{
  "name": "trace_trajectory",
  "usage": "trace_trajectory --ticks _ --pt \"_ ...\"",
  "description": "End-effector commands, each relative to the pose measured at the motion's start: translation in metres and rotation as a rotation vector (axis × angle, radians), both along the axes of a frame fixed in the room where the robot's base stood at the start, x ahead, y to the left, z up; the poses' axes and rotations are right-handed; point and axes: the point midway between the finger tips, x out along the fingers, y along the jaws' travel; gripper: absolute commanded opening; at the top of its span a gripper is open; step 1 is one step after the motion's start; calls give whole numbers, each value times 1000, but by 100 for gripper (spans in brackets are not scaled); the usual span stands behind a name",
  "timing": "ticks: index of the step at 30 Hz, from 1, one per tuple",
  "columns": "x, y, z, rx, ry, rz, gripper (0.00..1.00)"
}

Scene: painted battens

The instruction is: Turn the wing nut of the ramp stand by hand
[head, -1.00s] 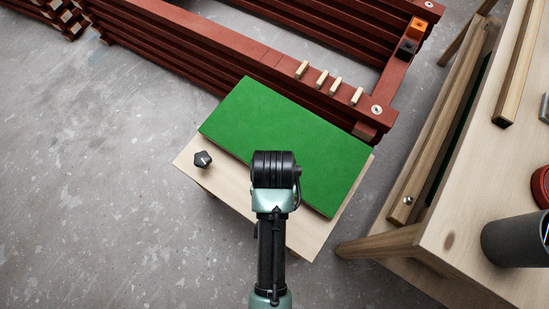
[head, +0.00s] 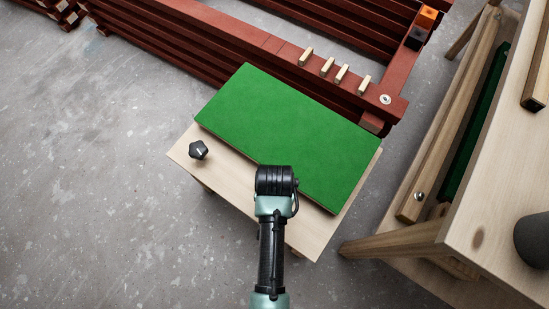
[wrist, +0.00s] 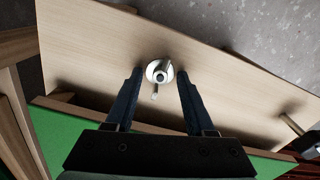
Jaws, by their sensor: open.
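The ramp stand has a pale wooden board (head: 222,169) with a green panel (head: 290,125) lying over its far part. In the wrist view, a metal wing nut (wrist: 157,90) sits on a bolt with a round pale washer on the wooden board (wrist: 90,45). My gripper (wrist: 160,76) is open, one dark finger on each side of the wing nut, with a visible gap on both sides. The wings point roughly up and down in that view. In the head view, my arm hides the wing nut and the fingertips.
Dark red stacked battens (head: 240,40) with several small wooden pegs lie behind. A wooden bench (head: 490,220) with a dark cup (head: 534,241) is at right. Grey floor at left is clear.

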Motion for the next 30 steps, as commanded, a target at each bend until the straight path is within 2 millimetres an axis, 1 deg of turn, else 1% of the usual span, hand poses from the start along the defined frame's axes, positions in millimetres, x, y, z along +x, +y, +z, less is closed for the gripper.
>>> trace_trajectory --ticks 4,13,23,30 --pt "0 0 0 0 0 0 54" --pt "0 0 1 0 0 0 0" --pt "0 0 1 0 0 6 0" --pt "0 0 4 -1 1 80 0"
